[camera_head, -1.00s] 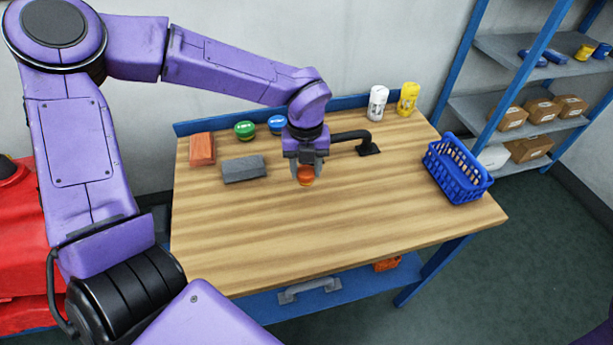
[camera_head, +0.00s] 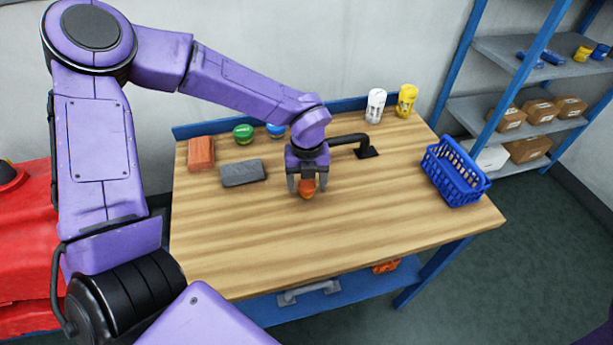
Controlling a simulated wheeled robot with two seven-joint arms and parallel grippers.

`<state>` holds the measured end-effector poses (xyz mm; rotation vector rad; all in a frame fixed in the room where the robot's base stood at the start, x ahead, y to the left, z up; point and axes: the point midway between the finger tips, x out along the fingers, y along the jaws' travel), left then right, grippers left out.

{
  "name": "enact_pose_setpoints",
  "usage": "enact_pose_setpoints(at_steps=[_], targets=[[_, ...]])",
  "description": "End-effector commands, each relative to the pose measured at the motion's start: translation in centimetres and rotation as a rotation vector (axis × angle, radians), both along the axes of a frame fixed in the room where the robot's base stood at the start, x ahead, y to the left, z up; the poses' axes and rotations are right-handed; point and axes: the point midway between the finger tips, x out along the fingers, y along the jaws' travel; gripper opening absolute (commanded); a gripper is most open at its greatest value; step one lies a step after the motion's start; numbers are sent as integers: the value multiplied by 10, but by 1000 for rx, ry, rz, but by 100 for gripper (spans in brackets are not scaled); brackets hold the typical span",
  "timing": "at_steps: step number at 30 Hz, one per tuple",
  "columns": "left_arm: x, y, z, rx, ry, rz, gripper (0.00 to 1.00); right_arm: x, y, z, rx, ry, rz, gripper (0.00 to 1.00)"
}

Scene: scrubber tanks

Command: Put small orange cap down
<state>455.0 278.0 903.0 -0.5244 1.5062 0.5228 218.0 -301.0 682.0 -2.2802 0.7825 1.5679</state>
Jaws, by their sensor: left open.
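The small orange cap (camera_head: 308,189) is near the middle of the wooden table (camera_head: 330,245), towards the back half. My left gripper (camera_head: 307,190) is right over it, pointing down, with its fingers open on either side of the cap. The cap appears to rest on the tabletop, though its underside is too small to make out. My right gripper is not in view.
A grey block (camera_head: 243,173), a reddish brick (camera_head: 201,153), a green-lidded item (camera_head: 243,134) and a blue-lidded one (camera_head: 275,130) are behind left. A black handle (camera_head: 366,151) is close behind right. A blue basket (camera_head: 455,172) stands right. The table's front is clear.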

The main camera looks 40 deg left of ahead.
Motion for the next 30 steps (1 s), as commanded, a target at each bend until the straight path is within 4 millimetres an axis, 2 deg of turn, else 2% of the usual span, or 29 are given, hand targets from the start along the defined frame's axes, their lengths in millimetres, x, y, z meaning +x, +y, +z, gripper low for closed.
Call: enact_pose_setpoints(at_steps=[1, 5, 12, 16, 21, 30], targets=[[0, 0, 6, 1, -2, -1, 70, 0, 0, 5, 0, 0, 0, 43], [1, 0, 25, -1, -6, 1, 70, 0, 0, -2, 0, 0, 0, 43], [1, 0, 87, -1, -7, 1, 70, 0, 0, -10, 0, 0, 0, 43], [1, 0, 111, 0, -3, 1, 70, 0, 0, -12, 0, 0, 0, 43], [0, 0, 123, 0, -1, -1, 70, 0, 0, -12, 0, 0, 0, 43], [0, 0, 123, 0, 0, -1, 70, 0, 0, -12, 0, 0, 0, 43]])
